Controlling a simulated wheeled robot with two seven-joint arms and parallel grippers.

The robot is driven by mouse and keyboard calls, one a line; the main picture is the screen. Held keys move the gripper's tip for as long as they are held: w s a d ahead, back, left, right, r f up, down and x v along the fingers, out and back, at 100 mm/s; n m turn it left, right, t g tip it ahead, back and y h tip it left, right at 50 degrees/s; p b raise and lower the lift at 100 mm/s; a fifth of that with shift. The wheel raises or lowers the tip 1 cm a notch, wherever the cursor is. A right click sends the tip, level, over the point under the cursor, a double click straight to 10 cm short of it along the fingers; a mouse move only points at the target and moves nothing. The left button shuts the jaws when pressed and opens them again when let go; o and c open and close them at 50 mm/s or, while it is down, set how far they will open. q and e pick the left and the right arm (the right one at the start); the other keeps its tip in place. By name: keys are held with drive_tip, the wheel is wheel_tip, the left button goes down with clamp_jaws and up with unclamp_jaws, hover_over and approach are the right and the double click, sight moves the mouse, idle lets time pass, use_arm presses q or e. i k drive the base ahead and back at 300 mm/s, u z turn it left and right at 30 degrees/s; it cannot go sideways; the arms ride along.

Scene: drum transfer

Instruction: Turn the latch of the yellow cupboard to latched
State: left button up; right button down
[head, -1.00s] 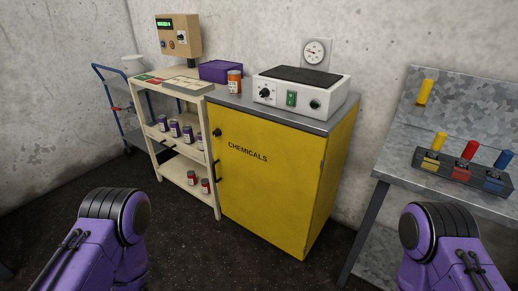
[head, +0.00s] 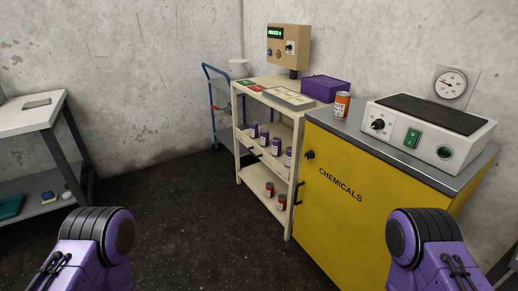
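The yellow cupboard (head: 350,207) stands at the right, marked "CHEMICALS", with its door closed. A small round black latch knob (head: 309,155) sits near the upper left edge of its front. A dark handle (head: 299,193) shows lower on the same edge. I cannot tell from here which way the latch is turned. Purple segments of my two arms show at the bottom left and bottom right; the right one covers part of the cupboard front. Neither gripper is in view.
On the cupboard stand an orange jar (head: 341,104) and a white hotplate device (head: 428,130). A cream shelf rack (head: 243,142) with several jars adjoins its left side. A blue trolley (head: 222,110) stands behind. A grey table (head: 30,118) is at far left. The floor between is clear.

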sight(310, 154)
drive_tip(key=u, duration=0.35)
drive_tip(key=i, duration=0.8)
drive_tip(key=z, duration=0.5)
drive_tip(key=i, duration=0.6)
drive_tip(key=z, duration=0.6)
